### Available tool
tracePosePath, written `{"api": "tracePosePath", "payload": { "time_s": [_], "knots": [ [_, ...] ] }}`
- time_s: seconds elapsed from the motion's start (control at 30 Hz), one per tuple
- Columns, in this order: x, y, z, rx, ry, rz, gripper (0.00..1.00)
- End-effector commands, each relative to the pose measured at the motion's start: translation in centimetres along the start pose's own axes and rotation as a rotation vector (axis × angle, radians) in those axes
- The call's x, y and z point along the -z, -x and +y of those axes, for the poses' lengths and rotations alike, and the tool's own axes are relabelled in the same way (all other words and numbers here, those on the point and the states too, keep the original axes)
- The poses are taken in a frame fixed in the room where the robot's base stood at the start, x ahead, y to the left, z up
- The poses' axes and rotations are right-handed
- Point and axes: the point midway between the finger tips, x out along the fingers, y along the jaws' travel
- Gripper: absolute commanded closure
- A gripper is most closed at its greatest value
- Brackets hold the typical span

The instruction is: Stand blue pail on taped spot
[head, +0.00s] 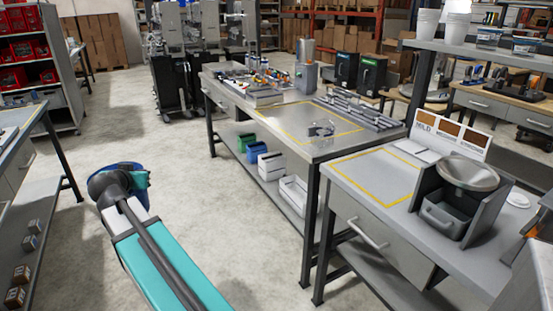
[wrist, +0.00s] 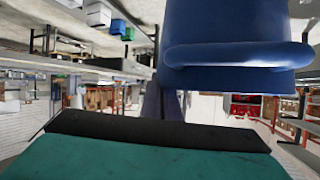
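The blue pail (head: 125,169) shows in the head view at the far end of my arm, mostly hidden behind the wrist, above the floor. In the wrist view the pail (wrist: 240,45) is large at the upper right, with a thick blue bar across it. My gripper (wrist: 165,103) meets the pail's left side there and appears shut on it; the contact is partly hidden. Yellow tape outlines a spot on the right bench (head: 351,157), with bare surface inside. Another yellow outline (head: 296,105) is on the middle table, with a clear object (head: 320,129) inside it.
A metal bowl on a grey dispenser (head: 468,173) stands right of the right bench's taped area. Metal bars (head: 365,112) lie on the middle table, and bins (head: 271,165) sit on its lower shelf. A left bench (head: 20,125) borders the open floor (head: 150,120).

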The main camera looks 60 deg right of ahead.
Motion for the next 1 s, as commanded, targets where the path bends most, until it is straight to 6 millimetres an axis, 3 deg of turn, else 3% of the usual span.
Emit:
{"api": "tracePosePath", "payload": {
  "time_s": [0.03,0.1,0.5,0.77,1.0],
  "knots": [
    [1.8,-0.7,1.8,-0.044,-0.022,0.007,1.00],
    [3.4,-1.4,4.3,-0.102,-0.048,0.015,1.00],
    [12.0,-3.8,19.0,-0.410,-0.191,0.055,1.00],
    [17.1,-3.5,29.0,-0.594,-0.275,0.078,1.00],
    [21.3,-2.1,38.4,-0.753,-0.349,0.096,1.00]
  ]
}}
